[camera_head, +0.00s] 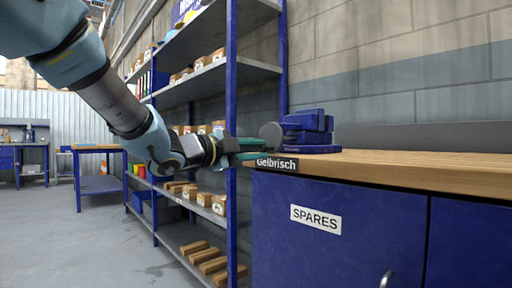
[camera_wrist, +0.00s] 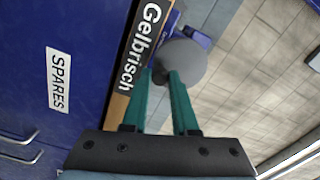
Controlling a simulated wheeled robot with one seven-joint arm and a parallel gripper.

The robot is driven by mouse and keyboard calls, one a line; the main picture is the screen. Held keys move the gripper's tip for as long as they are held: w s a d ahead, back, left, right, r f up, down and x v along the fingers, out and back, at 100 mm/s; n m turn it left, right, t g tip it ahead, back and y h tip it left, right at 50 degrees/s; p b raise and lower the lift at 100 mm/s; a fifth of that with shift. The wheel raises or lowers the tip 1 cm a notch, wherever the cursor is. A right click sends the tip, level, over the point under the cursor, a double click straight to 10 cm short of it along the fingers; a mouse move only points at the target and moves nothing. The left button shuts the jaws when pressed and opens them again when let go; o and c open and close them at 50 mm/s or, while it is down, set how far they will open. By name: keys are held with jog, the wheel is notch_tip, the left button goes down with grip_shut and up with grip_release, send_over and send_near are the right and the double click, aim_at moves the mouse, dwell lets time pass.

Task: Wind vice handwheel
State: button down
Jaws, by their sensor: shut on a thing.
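A blue vice (camera_head: 308,130) stands on the wooden bench top near its left end. Its grey round handwheel (camera_head: 270,132) faces left, toward my arm. My gripper (camera_head: 262,146) reaches in from the left with green fingers, shut on the handwheel near its lower part. In the wrist view my gripper (camera_wrist: 161,75) has its fingertips at the left edge of the grey handwheel disc (camera_wrist: 185,62), around a small dark part. The fingers hide exactly what is gripped. The blue vice (camera_wrist: 196,36) is mostly hidden behind the disc there.
The wooden bench top (camera_head: 430,168) has a "Gelbrisch" label (camera_head: 277,163) on its edge, just below my fingers. A blue cabinet (camera_head: 340,255) marked "SPARES" is underneath. A blue shelf rack (camera_head: 231,100) with boxes stands close behind my gripper. Open floor (camera_head: 60,240) lies left.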

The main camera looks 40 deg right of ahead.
jog(key=shift+s+r, duration=0.1)
jog(key=shift+r, duration=0.15)
jog(key=n+p, duration=0.1)
jog(key=p, duration=0.1)
jog(key=shift+s+r+n+p, duration=0.2)
jog(key=shift+r+n+p, duration=0.1)
jog(key=shift+n+p, duration=0.1)
jog(key=shift+s+f+n+p, duration=0.1)
jog(key=shift+s+n+p, duration=0.05)
jog(key=shift+n+p, duration=0.5)
jog(key=shift+s+r+n+p, duration=0.15)
jog(key=shift+r+n+p, duration=0.2)
jog(key=shift+n+p, duration=1.2)
jog(key=shift+p, duration=0.35)
jog(key=shift+s+n, duration=0.1)
jog(key=shift+n, duration=0.2)
